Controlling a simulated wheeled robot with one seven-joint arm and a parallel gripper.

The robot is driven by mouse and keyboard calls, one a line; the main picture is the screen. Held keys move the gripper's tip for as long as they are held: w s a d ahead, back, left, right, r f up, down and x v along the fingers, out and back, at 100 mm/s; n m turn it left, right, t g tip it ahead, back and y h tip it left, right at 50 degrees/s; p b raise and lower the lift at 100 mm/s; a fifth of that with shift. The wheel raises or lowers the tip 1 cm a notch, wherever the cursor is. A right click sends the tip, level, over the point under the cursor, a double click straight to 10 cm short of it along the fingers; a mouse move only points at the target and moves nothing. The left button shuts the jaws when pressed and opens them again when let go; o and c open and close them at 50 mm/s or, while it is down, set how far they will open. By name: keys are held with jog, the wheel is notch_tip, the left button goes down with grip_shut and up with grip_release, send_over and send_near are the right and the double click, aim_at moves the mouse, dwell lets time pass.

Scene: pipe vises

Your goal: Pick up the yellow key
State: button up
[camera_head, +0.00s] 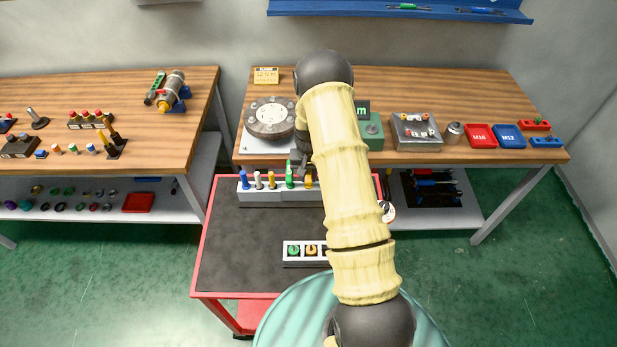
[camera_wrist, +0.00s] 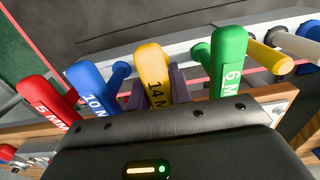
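The yellow key (camera_wrist: 153,66), marked 14 M, stands in a row of coloured keys in the wrist view. My gripper (camera_wrist: 158,94) has one dark finger on each side of its handle, both close against it, and appears shut on it. In the head view the yellow key (camera_head: 309,181) stands at the right of the visible row in the grey rack (camera_head: 262,197). My gripper (camera_head: 304,166) is partly hidden there by my arm. The key's lower end is hidden.
A green key (camera_wrist: 229,62) stands close right of the yellow key, with a blue key (camera_wrist: 93,88) and a red key (camera_wrist: 47,102) to its left. The rack stands on a red-edged cart (camera_head: 235,255), below a wooden bench (camera_head: 460,90). The cart's left top is clear.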

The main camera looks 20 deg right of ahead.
grip_shut()
notch_tip(320, 180, up, 10)
jog(key=b, duration=0.3)
dwell(1.8)
